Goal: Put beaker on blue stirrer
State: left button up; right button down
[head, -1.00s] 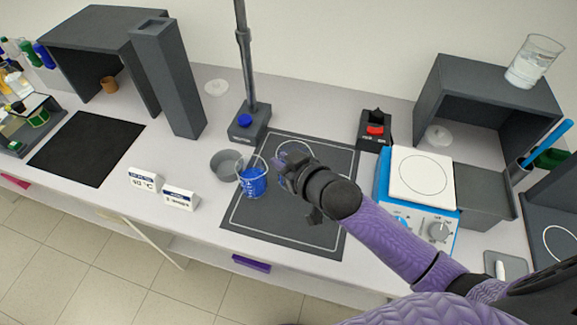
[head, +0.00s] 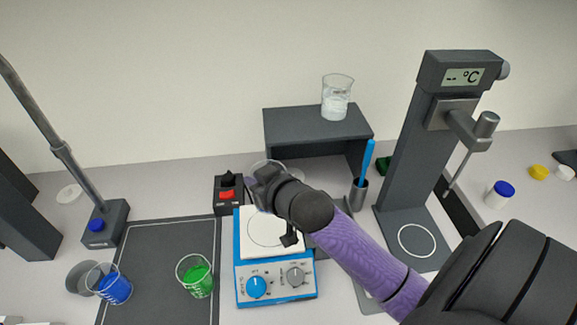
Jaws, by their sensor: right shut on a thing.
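The blue stirrer (head: 243,270) stands at the middle of the head view, with a white square plate (head: 262,230) on top and two knobs in front. My right gripper (head: 258,186) is shut on a clear glass beaker (head: 266,163). Only part of its rim shows; the gripper hides the rest and its contents. The gripper appears over the back part of the plate; its height above it is hard to tell. Two more beakers, one with blue liquid (head: 117,290) and one with green liquid (head: 198,281), stand at left. My left gripper is out of view.
A red-switched black box (head: 228,205) stands behind the stirrer's left side. A dark shelf (head: 305,121) bearing a beaker of white stuff (head: 335,104) stands behind. A cup with a blue stick (head: 358,192) and a temperature stand (head: 400,165) are right. A dark mat (head: 150,250) lies left.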

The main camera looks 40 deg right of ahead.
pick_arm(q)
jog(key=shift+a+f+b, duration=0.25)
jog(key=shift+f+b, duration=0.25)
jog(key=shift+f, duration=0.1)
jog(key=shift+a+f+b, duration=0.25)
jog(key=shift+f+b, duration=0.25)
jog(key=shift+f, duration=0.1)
pick_arm(e)
jog(key=f, duration=0.9)
jog(key=shift+w+a, duration=0.1)
jog(key=shift+a, duration=0.2)
jog(key=shift+f, duration=0.2)
jog(key=c, duration=0.7)
grip_release()
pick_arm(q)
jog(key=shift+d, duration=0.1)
pick_arm(e)
jog(key=shift+o, duration=0.2)
jog(key=shift+r, duration=0.2)
pick_arm(q)
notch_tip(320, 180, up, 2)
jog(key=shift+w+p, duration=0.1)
jog(key=shift+p, duration=0.9)
pick_arm(e)
jog(key=v, duration=1.2)
